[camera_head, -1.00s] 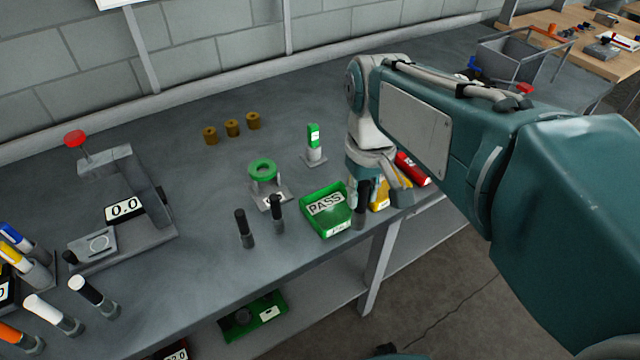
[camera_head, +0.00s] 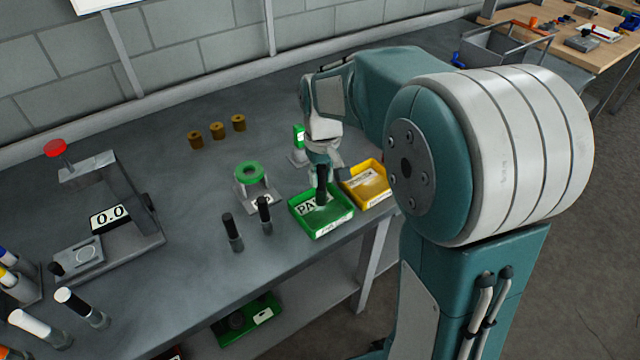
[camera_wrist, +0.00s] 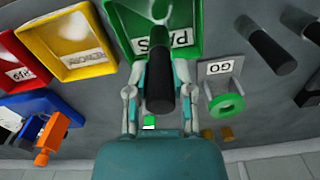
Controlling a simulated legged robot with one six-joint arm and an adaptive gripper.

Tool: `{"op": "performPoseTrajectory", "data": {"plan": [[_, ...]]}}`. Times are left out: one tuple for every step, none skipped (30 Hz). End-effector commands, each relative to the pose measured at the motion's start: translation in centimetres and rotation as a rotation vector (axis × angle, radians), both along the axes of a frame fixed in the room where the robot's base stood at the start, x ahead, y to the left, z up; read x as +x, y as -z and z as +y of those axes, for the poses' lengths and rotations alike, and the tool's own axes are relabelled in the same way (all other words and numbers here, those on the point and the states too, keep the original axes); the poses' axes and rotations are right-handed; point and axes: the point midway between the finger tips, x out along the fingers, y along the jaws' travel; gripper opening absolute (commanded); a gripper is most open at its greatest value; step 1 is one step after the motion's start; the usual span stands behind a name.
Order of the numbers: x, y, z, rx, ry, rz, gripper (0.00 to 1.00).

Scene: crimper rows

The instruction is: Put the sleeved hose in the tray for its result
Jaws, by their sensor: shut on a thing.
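My gripper (camera_head: 320,158) is shut on a dark upright hose (camera_head: 322,187). The hose is over the green PASS tray (camera_head: 341,228); whether its lower end touches the tray floor I cannot tell. In the wrist view the hose (camera_wrist: 160,92) sits between my two fingers (camera_wrist: 160,82), with the green tray (camera_wrist: 195,42) beyond it. The sleeve on the hose cannot be made out. A yellow tray (camera_head: 378,196) stands right of the green one. The wrist view also shows a red tray (camera_wrist: 8,82).
A green ring gauge (camera_head: 249,173) stands left of the green tray. Two black hoses (camera_head: 232,236) (camera_head: 265,212) stand near the table's front edge. A green-topped device (camera_head: 299,137) is close behind my gripper.

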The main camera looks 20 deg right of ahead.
Motion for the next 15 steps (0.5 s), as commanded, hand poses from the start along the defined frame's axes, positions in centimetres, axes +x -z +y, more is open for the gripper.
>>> {"op": "performPoseTrajectory", "data": {"plan": [[0.2, 0.2, 0.0, 0.0, 0.0, 0.0, 0.0], [0.4, 0.4, 0.0, 0.0, 0.0, 0.0, 0.0], [0.6, 0.7, 0.0, 0.0, 0.0, 0.0, 0.0], [0.7, 1.1, 0.0, 0.0, 0.0, 0.001, 0.0], [0.6, 1.6, 0.1, 0.0, 0.0, 0.002, 0.0], [0.5, 2.3, 0.0, 0.0, 0.0, 0.004, 0.0], [0.5, 2.8, 0.0, 0.0, 0.0, 0.003, 0.0], [0.5, 3.2, 0.0, 0.001, 0.0, 0.003, 0.0], [0.6, 3.6, 0.0, 0.0, 0.0, 0.001, 0.0], [0.6, 3.7, 0.0, 0.0, 0.0, 0.0, 0.0], [0.6, 3.8, 0.0, 0.0, 0.0, 0.0, 0.0], [0.6, 3.7, 0.0, 0.0, 0.0, -0.001, 0.0], [0.6, 3.7, 0.0, 0.0, 0.0, -0.002, 0.0], [0.6, 3.7, 0.0, 0.0, 0.0, -0.002, 0.0], [0.6, 3.7, 0.0, 0.0, 0.0, -0.002, 0.0]]}}
